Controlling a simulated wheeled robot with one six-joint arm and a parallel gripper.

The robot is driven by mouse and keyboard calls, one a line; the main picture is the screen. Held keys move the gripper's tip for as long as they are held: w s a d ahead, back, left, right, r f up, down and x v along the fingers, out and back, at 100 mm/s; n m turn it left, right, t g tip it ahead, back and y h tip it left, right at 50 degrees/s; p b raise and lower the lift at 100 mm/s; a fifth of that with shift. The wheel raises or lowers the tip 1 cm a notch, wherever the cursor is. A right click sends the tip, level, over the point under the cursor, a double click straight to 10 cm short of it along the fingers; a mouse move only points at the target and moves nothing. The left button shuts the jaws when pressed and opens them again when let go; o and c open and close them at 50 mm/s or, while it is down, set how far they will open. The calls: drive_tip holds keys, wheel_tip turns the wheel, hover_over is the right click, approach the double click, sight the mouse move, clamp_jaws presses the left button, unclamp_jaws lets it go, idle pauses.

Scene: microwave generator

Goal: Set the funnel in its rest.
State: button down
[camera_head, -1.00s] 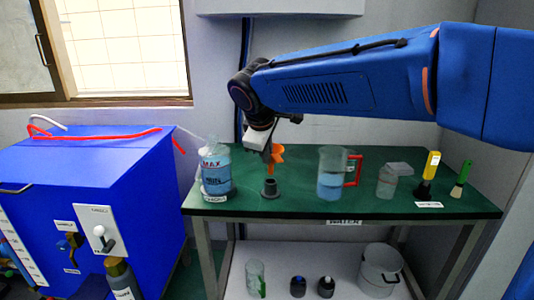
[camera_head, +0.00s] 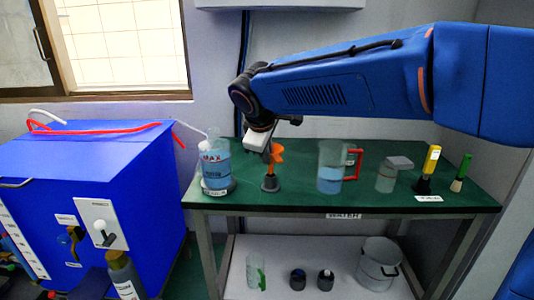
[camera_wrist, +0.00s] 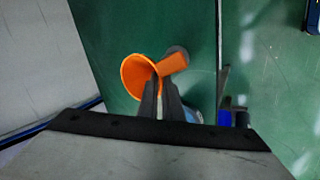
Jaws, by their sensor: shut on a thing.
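The orange funnel (camera_head: 276,152) is above the dark grey rest (camera_head: 270,184) at the table's front. Its lower end meets the top of the rest in the head view; I cannot tell whether it is inside or only in front. My gripper (camera_head: 268,149) is shut on the funnel, coming down from above. In the wrist view the fingers (camera_wrist: 161,84) close on the funnel (camera_wrist: 138,74), whose wide mouth faces the lower left. A small grey round part of the rest (camera_wrist: 178,51) shows behind the funnel; the remainder is hidden.
A bottle with blue liquid marked MAX (camera_head: 215,168) stands close left of the rest. The green table's (camera_head: 300,200) front edge is near.

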drive_tip(key=shift+f, duration=2.35)
drive_tip(key=c, duration=1.9)
unclamp_jaws()
drive_tip(key=shift+o, duration=0.2)
drive_tip(key=shift+r, duration=0.1)
drive_tip(key=v, duration=1.7)
drive_tip(key=shift+s, duration=0.1)
